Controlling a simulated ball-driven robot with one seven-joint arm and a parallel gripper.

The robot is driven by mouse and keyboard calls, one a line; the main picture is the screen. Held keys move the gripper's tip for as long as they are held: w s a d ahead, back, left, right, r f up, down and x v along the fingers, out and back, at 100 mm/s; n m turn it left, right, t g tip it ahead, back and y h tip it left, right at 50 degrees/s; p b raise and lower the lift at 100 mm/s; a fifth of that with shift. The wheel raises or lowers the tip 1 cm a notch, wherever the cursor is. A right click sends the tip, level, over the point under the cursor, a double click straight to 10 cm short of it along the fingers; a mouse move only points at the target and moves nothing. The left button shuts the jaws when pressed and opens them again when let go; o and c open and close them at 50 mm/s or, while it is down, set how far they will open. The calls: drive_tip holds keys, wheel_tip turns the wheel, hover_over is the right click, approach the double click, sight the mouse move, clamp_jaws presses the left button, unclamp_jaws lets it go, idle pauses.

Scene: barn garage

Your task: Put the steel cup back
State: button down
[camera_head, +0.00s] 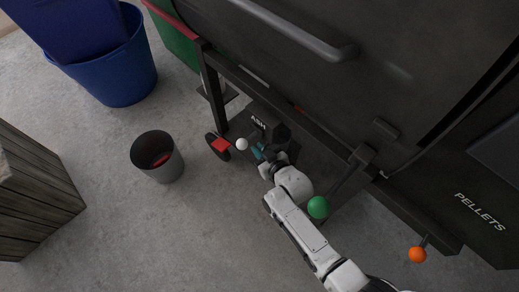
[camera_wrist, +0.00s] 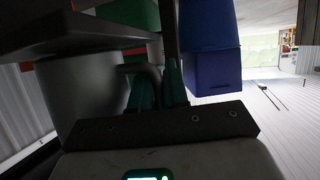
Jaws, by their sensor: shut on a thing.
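In the wrist view, which looks upside down, a grey metal cylinder with a bent handle (camera_wrist: 85,88) fills the left side; I take it to be the steel cup. The teal fingers of my gripper (camera_wrist: 160,88) are shut on its handle. The cup's body lies beside the fingers, close to a dark flat surface; I cannot tell whether it touches it. In the head view my gripper (camera_head: 259,152) is low at the grill's lower shelf, by the ASH label. There the cup cannot be made out clearly, partly hidden by my wrist and the grill.
The black grill (camera_head: 300,70) stands over my gripper, with a wheel and leg close to its left. A dark bin (camera_head: 172,170) stands on the floor to the left. A blue bin (camera_head: 125,80) and a green bin (camera_head: 175,40) are behind. Floor between is clear.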

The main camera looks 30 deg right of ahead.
drive_tip(key=c, duration=1.1)
unclamp_jaws()
drive_tip(key=shift+o, duration=0.2)
drive_tip(key=p+v, duration=0.5)
drive_tip(key=v, duration=0.5)
drive_tip(key=shift+s+r, duration=0.2)
drive_tip(key=shift+s, duration=0.15)
